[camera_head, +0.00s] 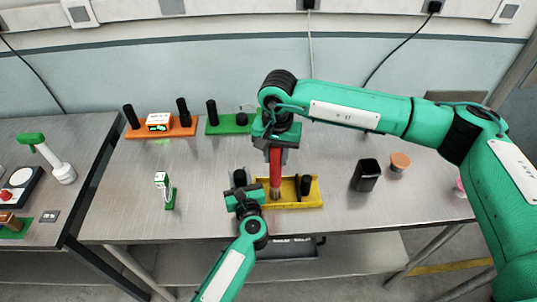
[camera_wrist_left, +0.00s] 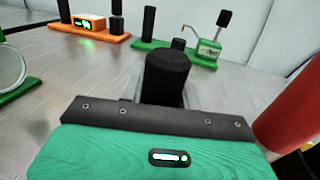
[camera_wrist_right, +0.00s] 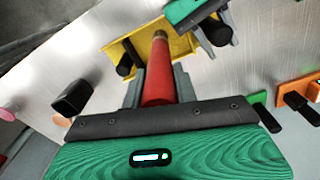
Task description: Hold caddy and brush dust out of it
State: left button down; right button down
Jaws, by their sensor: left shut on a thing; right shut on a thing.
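The yellow caddy (camera_head: 313,196) is an open tray on the table in front of me. One black post (camera_head: 306,185) stands at its right part. My left gripper (camera_head: 241,186) is shut on the black post at its left end; that post fills the jaws in the left wrist view (camera_wrist_left: 167,75). My right gripper (camera_head: 276,155) is shut on the red brush (camera_head: 275,168) and points it down, with its tip inside the caddy. The right wrist view shows the brush (camera_wrist_right: 158,82) reaching over the caddy floor (camera_wrist_right: 150,48). I cannot make out any dust.
An orange stand (camera_head: 178,131) and a green stand (camera_head: 225,128) stand at the back. A small green-based device (camera_head: 166,190) is at the left. A black cup (camera_head: 366,175) and an orange-topped object (camera_head: 400,162) are at the right. Bare table lies between.

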pick_arm(q)
jog(key=shift+a, duration=0.15)
pick_arm(e)
jog(key=shift+w+d+f, duration=0.35)
jog(key=shift+w+f, duration=0.15)
jog(key=shift+f, duration=0.05)
jog(key=d, duration=0.3)
jog(key=shift+w+d+r, duration=0.15)
jog(key=shift+d+r, duration=0.15)
jog(key=shift+r, duration=0.05)
dwell(3.8)
